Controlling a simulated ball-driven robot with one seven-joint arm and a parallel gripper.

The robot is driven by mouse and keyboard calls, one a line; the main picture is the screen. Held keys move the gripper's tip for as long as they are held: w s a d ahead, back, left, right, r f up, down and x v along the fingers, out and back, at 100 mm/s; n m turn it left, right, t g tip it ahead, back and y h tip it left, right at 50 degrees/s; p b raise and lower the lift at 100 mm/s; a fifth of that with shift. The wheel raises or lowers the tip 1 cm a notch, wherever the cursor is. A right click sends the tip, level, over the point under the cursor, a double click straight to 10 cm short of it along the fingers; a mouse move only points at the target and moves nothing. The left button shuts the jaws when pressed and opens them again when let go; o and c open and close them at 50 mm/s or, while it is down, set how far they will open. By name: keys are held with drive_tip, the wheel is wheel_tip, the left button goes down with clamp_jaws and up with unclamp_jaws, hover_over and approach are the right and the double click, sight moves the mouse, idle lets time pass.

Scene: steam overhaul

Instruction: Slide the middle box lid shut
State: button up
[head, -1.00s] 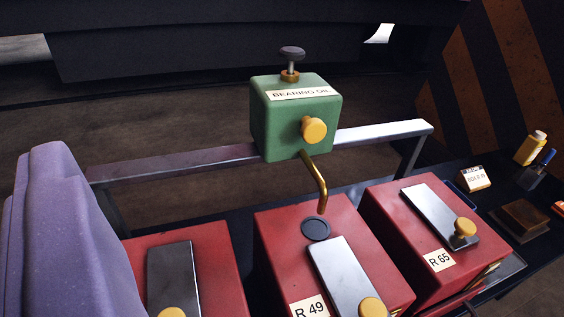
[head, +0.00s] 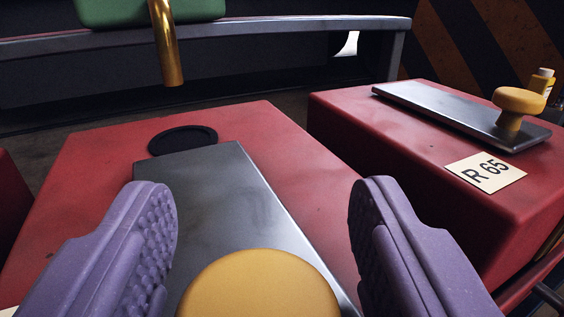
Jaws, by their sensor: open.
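The middle red box (head: 95,165) fills the lower middle of the view. Its grey metal lid (head: 215,190) lies on top, and the dark round hole (head: 183,139) beyond the lid's far end is mostly uncovered. The lid's yellow knob (head: 262,288) is at the bottom edge, partly cut off. My gripper (head: 262,215) has purple ribbed fingers, open and empty, one on each side of the lid. The knob lies between the fingers, with no contact visible.
The right red box (head: 400,150), labelled R 65, stands close by with its own lid (head: 430,105) and yellow knob (head: 519,103). A brass spout (head: 166,45) hangs from the green oil box (head: 120,12) above the hole. A metal rail (head: 300,27) crosses behind.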

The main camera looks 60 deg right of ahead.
sight(234, 234)
drive_tip(key=shift+w+d, duration=0.3)
drive_tip(key=shift+d, duration=0.05)
clamp_jaws()
drive_tip(key=shift+w+d+f+b, duration=0.1)
drive_tip(key=shift+w+d+b, duration=0.2)
drive_tip(key=shift+w, duration=0.25)
drive_tip(key=shift+w+d+f+b, duration=0.1)
drive_tip(key=shift+w+d+b, duration=0.15)
drive_tip(key=shift+w, duration=0.3)
drive_tip(key=shift+w+d+r, duration=0.2)
drive_tip(key=shift+w+d, duration=0.15)
unclamp_jaws()
